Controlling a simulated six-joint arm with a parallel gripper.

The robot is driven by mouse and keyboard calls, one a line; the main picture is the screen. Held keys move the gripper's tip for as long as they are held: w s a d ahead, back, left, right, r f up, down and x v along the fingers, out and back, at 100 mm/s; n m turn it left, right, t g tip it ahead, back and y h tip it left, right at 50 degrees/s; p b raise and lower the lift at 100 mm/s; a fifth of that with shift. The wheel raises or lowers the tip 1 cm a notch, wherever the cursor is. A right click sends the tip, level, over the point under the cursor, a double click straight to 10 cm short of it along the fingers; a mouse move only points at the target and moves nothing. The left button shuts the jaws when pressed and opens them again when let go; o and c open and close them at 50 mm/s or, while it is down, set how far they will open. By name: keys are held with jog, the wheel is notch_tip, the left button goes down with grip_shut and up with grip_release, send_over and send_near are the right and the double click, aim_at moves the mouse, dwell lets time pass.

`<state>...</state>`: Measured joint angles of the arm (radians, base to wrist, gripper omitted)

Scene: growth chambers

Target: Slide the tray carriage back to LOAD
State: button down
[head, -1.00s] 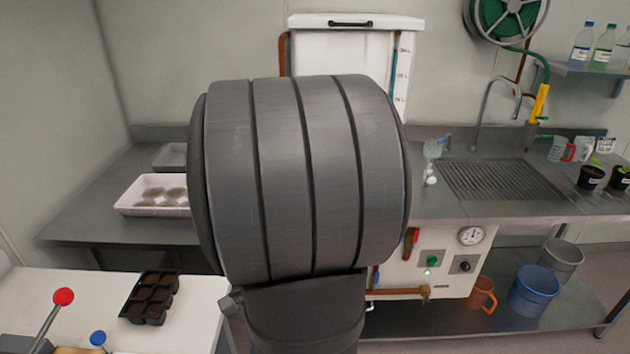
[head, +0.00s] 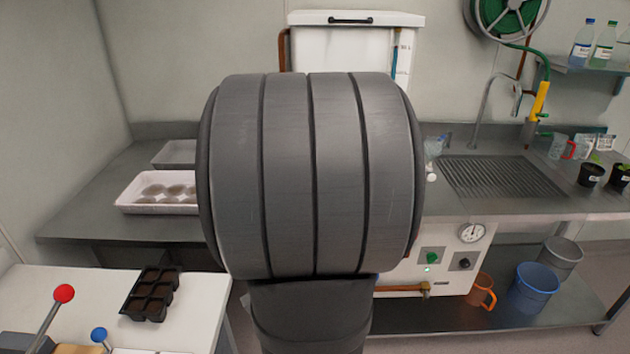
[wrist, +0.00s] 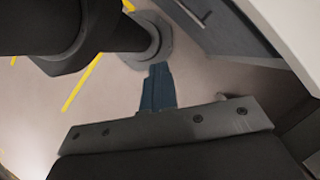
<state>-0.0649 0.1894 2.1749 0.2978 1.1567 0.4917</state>
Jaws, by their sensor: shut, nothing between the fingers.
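My gripper (wrist: 157,88) shows in the wrist view with its blue-grey fingers shut and empty. The floor with yellow lines lies beyond them, and the fingers touch nothing that I can see. In the head view my own large grey arm link fills the middle, and the gripper is hidden. I cannot make out a tray carriage or a LOAD mark for certain. At the lower left of the head view are a lever with a red ball (head: 64,293) and a blue knob (head: 99,334); their lower parts are cut off or unclear.
A black cell tray (head: 152,294) with soil lies on a white bench (head: 205,300). Behind it, a white tray (head: 128,200) stands on a steel counter (head: 85,215). At the right are a sink drainer (head: 500,182), a blue bucket (head: 532,290) and a green hose reel (head: 506,17).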

jog(key=d, duration=1.2)
jog(key=shift+d, duration=0.35)
dwell(0.5)
jog(key=shift+d, duration=0.1)
jog(key=d, duration=1.6)
jog(key=shift+d, duration=0.2)
dwell(1.0)
jog(key=c, duration=1.2)
grip_release()
jog(key=shift+o, duration=0.2)
jog(key=shift+r, duration=0.15)
notch_tip(320, 180, up, 8)
notch_tip(320, 180, down, 8)
